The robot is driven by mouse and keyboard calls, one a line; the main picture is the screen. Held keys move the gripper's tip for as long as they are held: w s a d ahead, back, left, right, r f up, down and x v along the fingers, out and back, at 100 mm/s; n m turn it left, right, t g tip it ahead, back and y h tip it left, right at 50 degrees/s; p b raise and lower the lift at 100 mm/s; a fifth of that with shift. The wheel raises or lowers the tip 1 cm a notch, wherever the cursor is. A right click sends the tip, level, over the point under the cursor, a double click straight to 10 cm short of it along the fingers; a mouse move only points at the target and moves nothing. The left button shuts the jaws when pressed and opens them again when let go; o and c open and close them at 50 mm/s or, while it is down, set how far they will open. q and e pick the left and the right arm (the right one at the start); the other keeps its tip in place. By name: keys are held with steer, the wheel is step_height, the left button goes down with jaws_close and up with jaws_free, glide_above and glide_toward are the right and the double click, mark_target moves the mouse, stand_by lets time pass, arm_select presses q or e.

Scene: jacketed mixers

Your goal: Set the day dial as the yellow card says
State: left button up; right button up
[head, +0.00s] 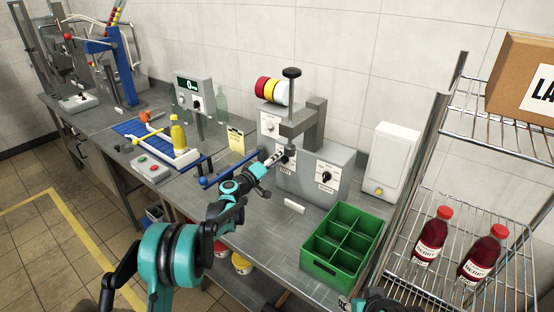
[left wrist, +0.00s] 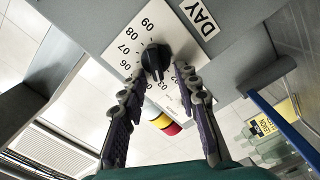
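The day dial is a black knob (left wrist: 155,60) on a white plate with numbers around it; 09, 08, 07, 06 and 03 show, and a DAY label (left wrist: 201,18) is beside it. Some numbers are hidden behind a finger. My left gripper (left wrist: 159,75) is open, its fingertips on either side of the knob with gaps visible. In the head view my left gripper (head: 274,160) is at the front of the grey machine (head: 308,168) and partly covers the dial. The yellow card (head: 236,140) stands left of the machine; it also shows in the left wrist view (left wrist: 263,127), its writing too small to read.
A second dial (head: 325,176) is right of my left gripper, and another (head: 270,127) is above it. A green divided crate (head: 316,265) stands at the bench front. A blue bar (head: 225,172) is left of the machine. A wire shelf with red bottles (head: 432,240) is at right.

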arm_select(q)
steer(key=v, duration=1.2)
steer(key=s+d+r+m+g+y, duration=0.1)
steer(key=s+r+m+g+y, duration=0.1)
steer(key=s, duration=0.7)
steer(key=s+d+r+m+g+y, duration=0.1)
steer(key=s+r+g, duration=0.15)
steer(key=s, duration=0.55)
steer(key=s+a+f+g+y, duration=0.1)
steer(key=s+a+f+y, duration=0.1)
steer(key=s, duration=0.6)
steer(key=s+a+f+m+g+y, duration=0.1)
steer(key=s+a+f+y, duration=0.2)
steer(key=s, duration=0.5)
steer(key=s+a+f+g+y, duration=0.1)
steer(key=s+a+f, duration=0.3)
steer(key=s, duration=0.5)
steer(key=shift+a+m+y, duration=0.4)
steer(key=shift+a+y, duration=0.4)
steer(key=shift+a, duration=0.15)
